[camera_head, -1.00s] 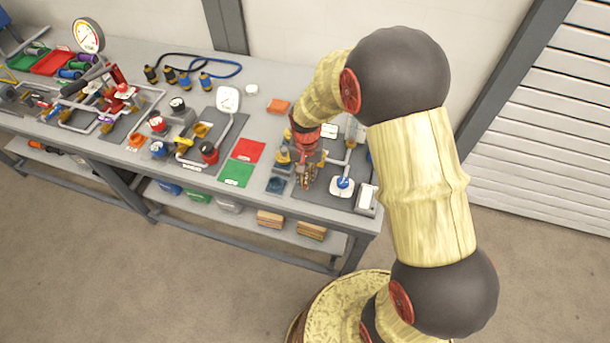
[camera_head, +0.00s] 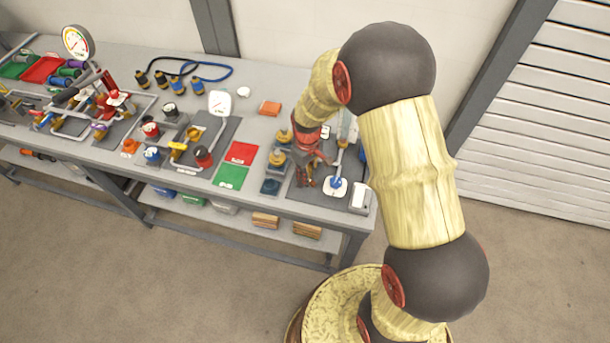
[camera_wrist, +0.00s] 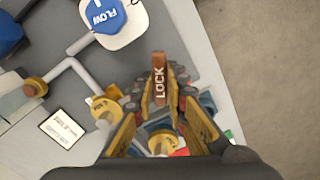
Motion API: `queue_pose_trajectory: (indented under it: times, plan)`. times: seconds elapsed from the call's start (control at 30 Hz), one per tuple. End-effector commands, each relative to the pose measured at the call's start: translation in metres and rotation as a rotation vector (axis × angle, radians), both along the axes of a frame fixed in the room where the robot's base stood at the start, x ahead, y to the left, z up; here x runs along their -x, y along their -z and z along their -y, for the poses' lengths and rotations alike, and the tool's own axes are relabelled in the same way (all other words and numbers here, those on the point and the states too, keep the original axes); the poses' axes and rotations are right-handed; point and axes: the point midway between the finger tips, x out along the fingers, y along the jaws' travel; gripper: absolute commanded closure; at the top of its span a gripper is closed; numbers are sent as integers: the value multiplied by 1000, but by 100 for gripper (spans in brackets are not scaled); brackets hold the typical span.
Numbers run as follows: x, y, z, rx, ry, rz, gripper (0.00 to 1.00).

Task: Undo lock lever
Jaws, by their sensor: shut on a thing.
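The lock lever (camera_wrist: 159,78) is a rusty orange handle with the word LOCK along it, seen in the wrist view. My gripper (camera_wrist: 160,96) has its yellow-and-dark fingers on either side of the lever and is shut on it. In the head view my gripper (camera_head: 308,172) is low over the dark panel at the bench's right end, and the lever cannot be made out there. A blue FLOW knob (camera_wrist: 105,16) on a white plate is beyond the lever in the wrist view. The lever's lower part is hidden between the fingers.
Grey pipework (camera_wrist: 75,72) and a small white label plate (camera_wrist: 65,128) lie left of the gripper. Brass-coloured knobs (camera_wrist: 165,142) show beneath and between the fingers. Red (camera_head: 241,153) and green (camera_head: 230,177) mats lie left on the bench. Open floor is in front.

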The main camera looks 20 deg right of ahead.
Motion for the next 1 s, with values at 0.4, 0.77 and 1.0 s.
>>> queue_pose_trajectory:
  times: [0.4,0.77,1.0]
  plan:
    - [-7,-1,8,0,-333,2,100]
    - [-10,-1,10,0,-473,3,100]
    - [-10,-1,11,1,-495,4,100]
